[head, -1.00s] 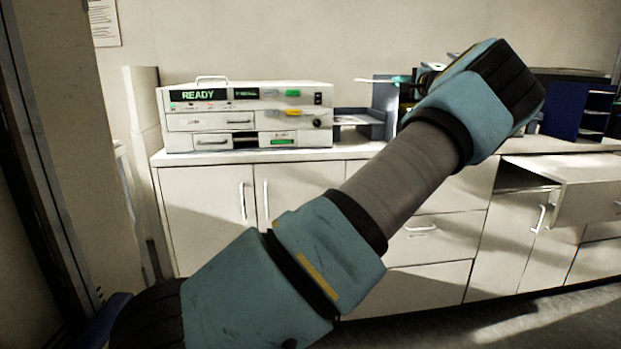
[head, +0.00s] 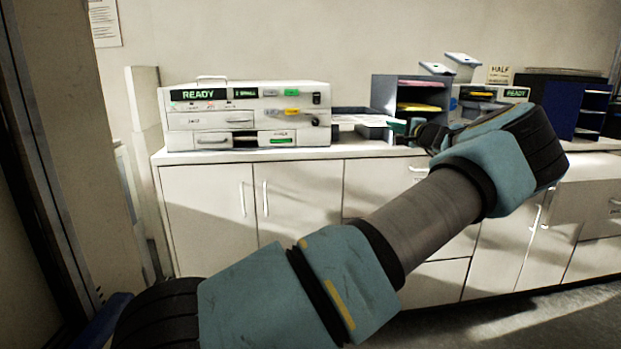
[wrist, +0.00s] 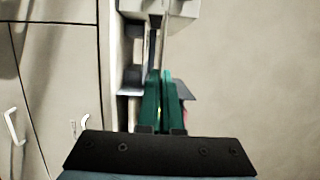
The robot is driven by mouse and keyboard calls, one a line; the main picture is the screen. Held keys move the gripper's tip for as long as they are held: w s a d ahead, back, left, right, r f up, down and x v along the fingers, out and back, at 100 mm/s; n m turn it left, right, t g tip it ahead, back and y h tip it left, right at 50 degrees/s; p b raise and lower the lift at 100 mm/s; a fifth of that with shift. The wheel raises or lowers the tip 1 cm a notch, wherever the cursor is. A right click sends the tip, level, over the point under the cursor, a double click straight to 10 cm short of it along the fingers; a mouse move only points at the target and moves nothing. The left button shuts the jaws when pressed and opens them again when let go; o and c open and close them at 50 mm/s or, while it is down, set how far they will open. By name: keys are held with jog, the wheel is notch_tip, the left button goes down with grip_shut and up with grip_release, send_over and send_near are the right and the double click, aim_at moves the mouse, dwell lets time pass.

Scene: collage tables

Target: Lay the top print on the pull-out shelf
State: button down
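My gripper (head: 402,126) is at the right end of a low blue-grey tray (head: 375,132) on the counter. In the wrist view its green fingers (wrist: 160,72) are close together. A thin pale strip (wrist: 160,40) runs out from between the fingertips, like a print seen edge-on. White sheets (head: 352,119) lie in the tray; I cannot tell where their top one ends and the held sheet begins. A pulled-out white shelf or drawer (head: 592,203) juts from the cabinet at the right, partly hidden behind my arm.
A white machine with a READY display (head: 245,115) stands left of the tray. A blue-grey sorter (head: 383,93) with coloured sheets stands behind my gripper. Another READY machine (head: 515,94) and a dark blue rack (head: 592,112) stand further right. The counter's front edge is narrow.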

jog(key=s+a+f+n+g+y, duration=0.1)
jog(key=s+a+f, duration=0.35)
jog(key=f, duration=0.55)
jog(key=s+a+f+n+g+y, duration=0.1)
jog(key=s+a+f+y, duration=0.15)
jog(key=a+f, duration=0.45)
jog(key=s+a+f+n+y, duration=0.1)
jog(key=s+a+f, duration=0.3)
jog(key=f, duration=0.8)
jog(key=s+a+f+n+g+y, duration=0.1)
jog(key=s+a+f+g, duration=0.1)
jog(key=s+a, duration=0.6)
jog(key=s+a+f+n+g+y, duration=0.2)
jog(key=s+a+f, duration=0.2)
jog(key=s+a, duration=0.3)
jog(key=a, duration=0.5)
jog(key=shift+s+n, duration=0.3)
jog(key=shift+s, duration=0.05)
jog(key=shift+f+y, duration=0.1)
jog(key=shift+y, duration=0.15)
